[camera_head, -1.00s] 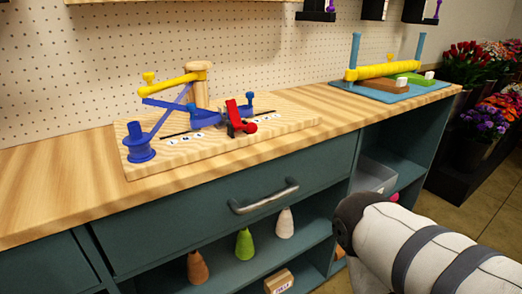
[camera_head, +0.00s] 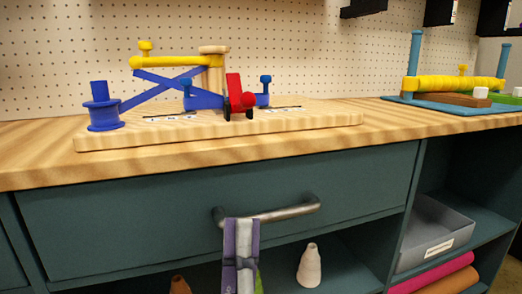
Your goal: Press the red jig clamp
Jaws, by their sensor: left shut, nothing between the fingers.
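The red jig clamp (camera_head: 233,98) stands on the wooden jig board (camera_head: 330,117), with its red knob facing outward. Blue jig parts (camera_head: 205,100) sit around it, and a blue spool (camera_head: 103,112) is at the board's left end. A yellow arm (camera_head: 180,62) reaches to a wooden post (camera_head: 214,72). My right gripper is not in view.
The counter (camera_head: 30,160) is clear left of the board. A blue stand with a yellow roller (camera_head: 455,84) stands at the right. Below are a grey bin (camera_head: 432,232) and a white cone (camera_head: 309,267).

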